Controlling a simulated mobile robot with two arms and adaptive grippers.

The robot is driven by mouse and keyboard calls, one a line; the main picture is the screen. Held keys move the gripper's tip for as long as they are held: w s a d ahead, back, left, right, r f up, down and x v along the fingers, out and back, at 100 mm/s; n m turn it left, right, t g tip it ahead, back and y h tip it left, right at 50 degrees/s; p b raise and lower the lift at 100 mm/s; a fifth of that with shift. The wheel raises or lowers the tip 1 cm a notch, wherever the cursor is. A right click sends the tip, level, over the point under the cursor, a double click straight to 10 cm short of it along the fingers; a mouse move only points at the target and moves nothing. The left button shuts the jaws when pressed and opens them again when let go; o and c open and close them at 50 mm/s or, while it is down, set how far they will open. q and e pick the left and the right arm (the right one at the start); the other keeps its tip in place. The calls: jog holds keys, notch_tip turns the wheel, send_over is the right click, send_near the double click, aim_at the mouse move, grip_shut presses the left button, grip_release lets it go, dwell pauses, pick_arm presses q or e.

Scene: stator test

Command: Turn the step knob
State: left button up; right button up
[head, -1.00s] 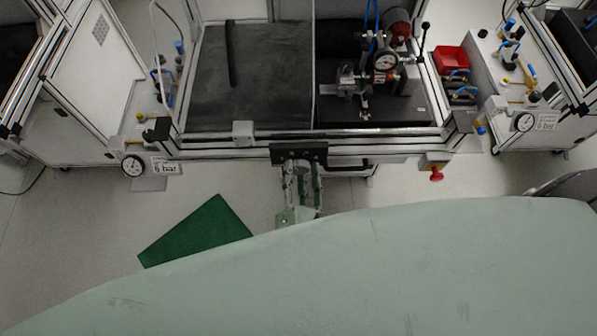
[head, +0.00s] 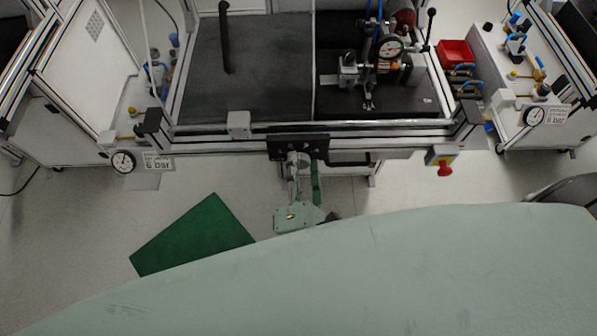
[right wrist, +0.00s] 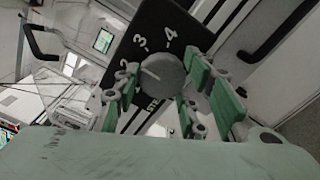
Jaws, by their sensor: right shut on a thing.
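The step knob (right wrist: 161,75) is a round grey knob on a black panel with white numerals (right wrist: 140,30) in the right wrist view. A pale line marks its face; I cannot tell exactly which numeral it points to. My right gripper (right wrist: 168,88) has its green-padded fingers around the knob and is shut on it. In the head view the black panel (head: 298,141) sits on the bench's front rail, with my right gripper (head: 302,165) reaching up to it from below. The knob is largely hidden there. My left gripper is not in view.
A black handle (head: 350,162) sits just right of the panel. A red emergency-stop button (head: 445,169) is further right on the rail. A test fixture with a dial gauge (head: 389,48) stands on the bench. A green mat (head: 195,236) lies on the floor.

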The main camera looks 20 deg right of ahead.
jog(key=m+b, duration=0.3)
jog(key=shift+d+r+m+b, duration=0.1)
jog(key=shift+r+m+b, duration=0.05)
jog(key=shift+m+b, duration=0.6)
jog(key=shift+r, duration=0.1)
jog(key=o, duration=1.1)
jog(key=shift+o, duration=0.2)
jog(key=shift+f, duration=0.2)
